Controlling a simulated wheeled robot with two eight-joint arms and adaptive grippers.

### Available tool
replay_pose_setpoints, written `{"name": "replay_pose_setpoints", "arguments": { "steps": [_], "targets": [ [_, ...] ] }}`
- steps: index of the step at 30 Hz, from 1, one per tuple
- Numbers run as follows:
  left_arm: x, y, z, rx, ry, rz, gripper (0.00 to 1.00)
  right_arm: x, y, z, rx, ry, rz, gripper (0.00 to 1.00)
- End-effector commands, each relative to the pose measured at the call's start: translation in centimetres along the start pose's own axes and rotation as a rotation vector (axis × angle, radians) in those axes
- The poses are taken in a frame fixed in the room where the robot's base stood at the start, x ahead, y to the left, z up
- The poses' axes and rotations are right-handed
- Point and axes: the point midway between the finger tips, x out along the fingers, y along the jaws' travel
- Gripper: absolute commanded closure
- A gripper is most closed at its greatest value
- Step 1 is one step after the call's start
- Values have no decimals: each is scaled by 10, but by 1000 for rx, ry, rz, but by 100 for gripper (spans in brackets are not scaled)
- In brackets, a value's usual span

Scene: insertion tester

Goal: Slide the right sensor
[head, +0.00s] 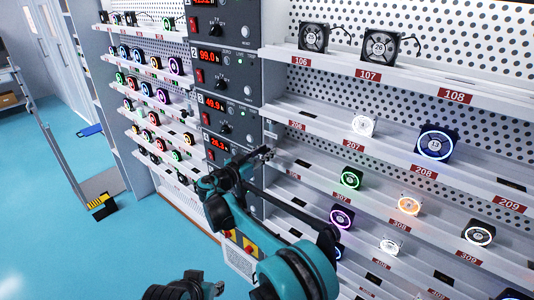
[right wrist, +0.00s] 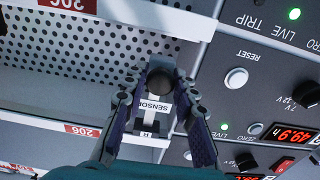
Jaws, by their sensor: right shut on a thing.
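The right sensor (right wrist: 154,104) shows in the right wrist view as a white block with the word SENSOR upside down and a round black knob at its top. My right gripper (right wrist: 160,88) has one finger on each side and is shut on it. In the head view my right gripper (head: 264,154) is at the left end of a shelf, just right of the control panel column. The sensor is too small and too covered to make out there. My left gripper's fingers do not show.
The control panel column (head: 226,87) with red displays and knobs stands close to the left of my right gripper. Perforated shelves (head: 385,158) with several lit fans lie to the right. More fan shelves (head: 150,97) stand at the left. Blue floor is open at far left.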

Motion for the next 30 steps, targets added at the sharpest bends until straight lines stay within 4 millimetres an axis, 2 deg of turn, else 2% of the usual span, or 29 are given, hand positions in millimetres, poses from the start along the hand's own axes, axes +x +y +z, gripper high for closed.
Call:
{"name": "replay_pose_setpoints", "arguments": {
  "steps": [3,4,6,17,20,30],
  "targets": [
    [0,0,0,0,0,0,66,-1,-3,-2,0,3,-10,100],
    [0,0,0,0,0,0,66,-1,-3,-2,0,3,-10,70],
    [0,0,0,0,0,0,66,-1,-3,-2,0,3,-11,56],
    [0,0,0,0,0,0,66,-5,-2,-1,0,2,-7,56],
    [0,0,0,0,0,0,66,-18,-2,-1,-1,2,-8,56],
    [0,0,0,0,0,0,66,-91,-4,-1,-1,3,-11,56]
  ]
}}
